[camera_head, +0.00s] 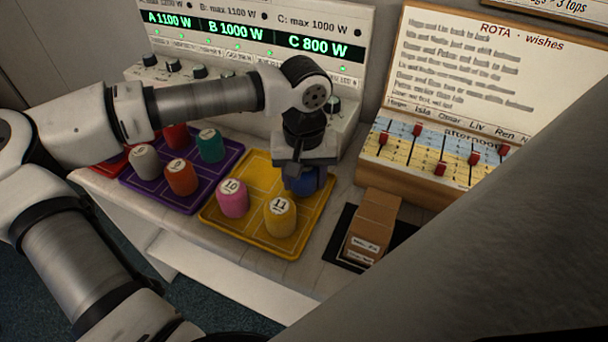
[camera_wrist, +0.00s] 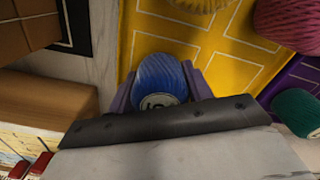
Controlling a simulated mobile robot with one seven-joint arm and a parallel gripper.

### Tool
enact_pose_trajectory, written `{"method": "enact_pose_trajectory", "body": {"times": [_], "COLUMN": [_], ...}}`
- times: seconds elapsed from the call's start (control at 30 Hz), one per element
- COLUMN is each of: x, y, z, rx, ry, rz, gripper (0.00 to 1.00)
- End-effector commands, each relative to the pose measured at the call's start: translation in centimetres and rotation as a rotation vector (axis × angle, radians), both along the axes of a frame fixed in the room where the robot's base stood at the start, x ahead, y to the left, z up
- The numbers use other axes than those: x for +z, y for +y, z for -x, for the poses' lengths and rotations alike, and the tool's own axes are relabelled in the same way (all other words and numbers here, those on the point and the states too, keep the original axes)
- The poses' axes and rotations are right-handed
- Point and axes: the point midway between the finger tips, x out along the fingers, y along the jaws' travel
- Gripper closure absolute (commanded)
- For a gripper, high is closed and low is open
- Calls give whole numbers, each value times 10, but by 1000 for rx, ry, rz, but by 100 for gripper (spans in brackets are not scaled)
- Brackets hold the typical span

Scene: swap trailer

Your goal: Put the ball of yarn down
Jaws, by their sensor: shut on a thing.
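A blue ball of yarn (camera_wrist: 160,78) with a round label is between the fingers of my gripper (camera_wrist: 158,88) in the wrist view. In the head view my gripper (camera_head: 304,180) is shut on the blue ball (camera_head: 306,185), which is partly hidden behind the fingers. They are over the back right part of the yellow tray (camera_head: 264,247). I cannot tell whether the ball touches the tray. A pink ball marked 10 (camera_head: 233,199) and a yellow ball marked 11 (camera_head: 280,217) stand on the same tray, nearer the front.
A purple tray (camera_head: 189,205) with grey, orange and teal balls stands to the left. A cardboard box (camera_head: 373,226) sits on a black mat right of the yellow tray. The display panel (camera_head: 236,40) and rota board (camera_head: 467,65) stand behind.

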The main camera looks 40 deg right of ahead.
Motion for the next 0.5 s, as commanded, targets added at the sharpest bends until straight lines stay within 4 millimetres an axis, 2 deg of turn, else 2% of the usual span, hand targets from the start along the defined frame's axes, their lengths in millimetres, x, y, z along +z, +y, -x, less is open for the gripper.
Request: {"method": "enact_pose_trajectory", "body": {"times": [0.13, 0.17, 0.2, 0.5], "x": [-5, -3, -3, -1], "y": [0, 0, 0, 0], "z": [0, 0, 0, 0], "rx": [0, 0, 0, 1], "ry": [0, 0, 0, 0], "rz": [0, 0, 0, 0], "gripper": [72, 46, 41, 41]}}
